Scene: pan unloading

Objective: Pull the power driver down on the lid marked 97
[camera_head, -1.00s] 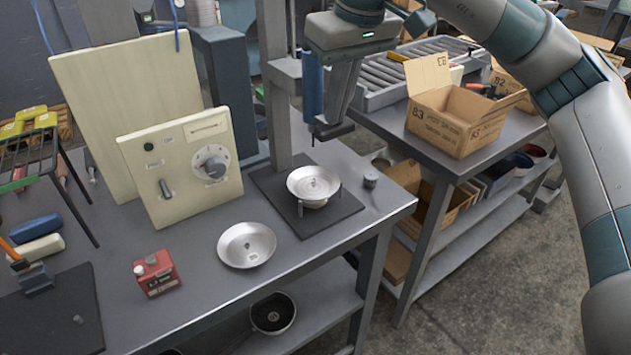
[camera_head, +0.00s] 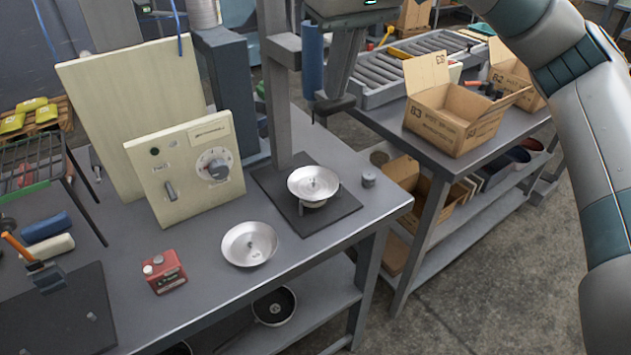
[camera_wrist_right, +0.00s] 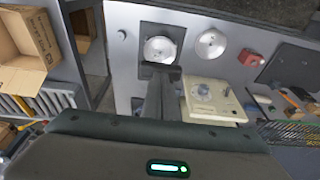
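The power driver (camera_head: 312,60) is a blue upright cylinder with a thin tip, hanging beside a grey post. Below it, a shallow silver lid (camera_head: 314,184) sits on a dark base plate; it also shows in the right wrist view (camera_wrist_right: 160,49). A gap separates tip and lid. A second silver dish (camera_head: 249,244) lies on the bench. No number is readable on either. My right gripper (camera_head: 335,103) is close beside the driver, above the lid; its dark fingers also show in the wrist view (camera_wrist_right: 164,75). Whether they grip anything is unclear. My left gripper is out of view.
A cream control panel (camera_head: 190,168) with a dial stands left of the post. A small grey cylinder (camera_head: 369,179) sits right of the base plate. Open cardboard boxes (camera_head: 455,125) and a roller conveyor are on the right table.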

